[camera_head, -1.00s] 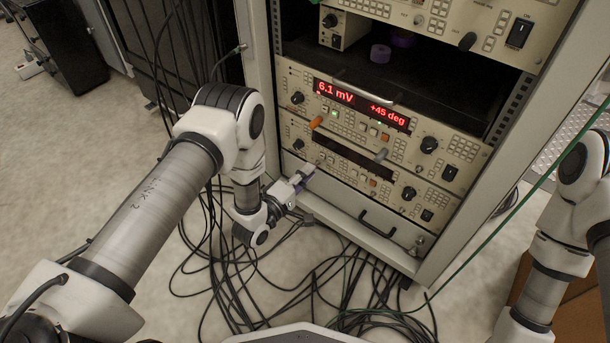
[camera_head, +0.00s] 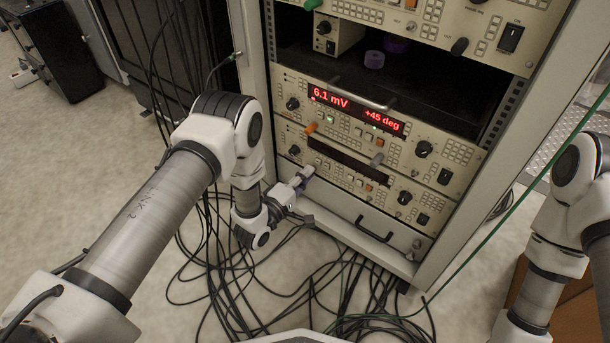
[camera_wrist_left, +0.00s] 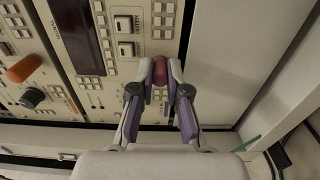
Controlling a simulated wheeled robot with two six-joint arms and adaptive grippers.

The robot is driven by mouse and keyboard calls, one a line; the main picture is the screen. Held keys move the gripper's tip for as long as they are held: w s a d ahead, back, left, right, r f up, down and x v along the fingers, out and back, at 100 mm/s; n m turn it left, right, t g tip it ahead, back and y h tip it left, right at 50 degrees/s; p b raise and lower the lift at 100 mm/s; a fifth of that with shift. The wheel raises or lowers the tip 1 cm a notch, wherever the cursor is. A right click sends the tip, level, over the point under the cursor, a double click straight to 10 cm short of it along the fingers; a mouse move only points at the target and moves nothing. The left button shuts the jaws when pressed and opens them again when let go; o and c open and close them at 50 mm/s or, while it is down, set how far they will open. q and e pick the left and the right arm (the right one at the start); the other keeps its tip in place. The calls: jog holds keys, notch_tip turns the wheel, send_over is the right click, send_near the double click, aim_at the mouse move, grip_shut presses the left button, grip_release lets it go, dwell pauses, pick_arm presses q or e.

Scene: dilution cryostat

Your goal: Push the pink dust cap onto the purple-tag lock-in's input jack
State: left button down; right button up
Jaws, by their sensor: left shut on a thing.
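My left gripper (camera_head: 303,180) is at the lower left of the rack, in front of the lower instrument's panel. In the left wrist view its fingers (camera_wrist_left: 161,75) are shut on the pink dust cap (camera_wrist_left: 161,72), which shows dark pink between the fingertips. The lower lock-in (camera_head: 345,172) has a dark display; the panel also shows in the left wrist view (camera_wrist_left: 122,75). The cap is close to this panel, but I cannot tell whether it touches. The input jack cannot be made out, and I see no clear purple tag. My right gripper is out of view.
A drawer handle (camera_head: 374,229) sticks out below. Black cables (camera_head: 280,275) cover the floor. An orange cap (camera_wrist_left: 24,68) and a grey one (camera_wrist_left: 32,97) protrude nearby.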

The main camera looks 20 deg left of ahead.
pick_arm(q)
jog(key=shift+w+r, duration=0.1)
jog(key=c, duration=1.1)
grip_release()
jog(key=shift+w+d, duration=0.1)
jog(key=p+v, duration=0.4)
jog(key=v, duration=0.4)
jog(key=shift+s, duration=0.35)
